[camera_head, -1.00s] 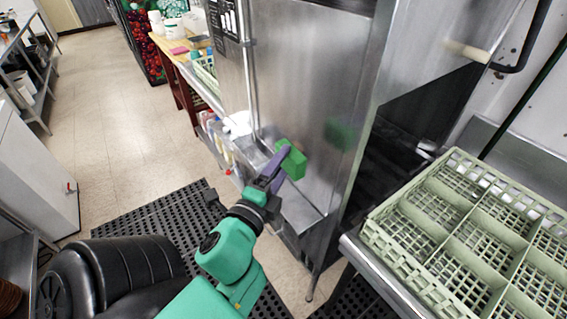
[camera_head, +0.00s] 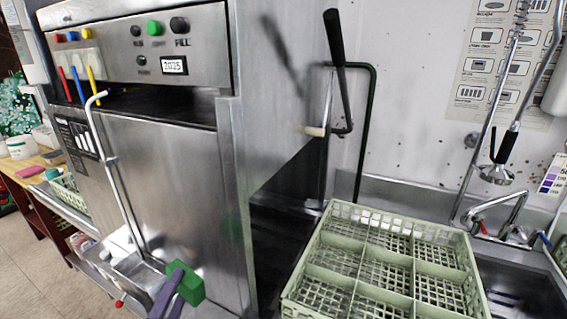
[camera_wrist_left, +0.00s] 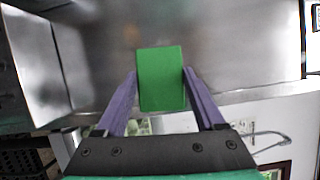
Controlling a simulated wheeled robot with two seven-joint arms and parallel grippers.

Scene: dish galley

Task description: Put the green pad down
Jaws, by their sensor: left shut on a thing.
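The green pad (camera_head: 188,284) is a small green block near the bottom of the head view. My left gripper (camera_head: 168,293) has purple fingers and is shut on it, in front of the steel dish machine's lower front. In the left wrist view the pad (camera_wrist_left: 161,79) sits between the two purple fingertips of the left gripper (camera_wrist_left: 160,88). The pad is held up in the air. My right gripper is not in view.
The steel dish machine (camera_head: 165,180) fills the left and middle. A pale green dish rack (camera_head: 340,215) stands right of it, beside a sink (camera_head: 520,290) with a spray tap (camera_head: 497,174). A side table (camera_head: 40,162) holds a pink pad (camera_head: 30,171) and tubs.

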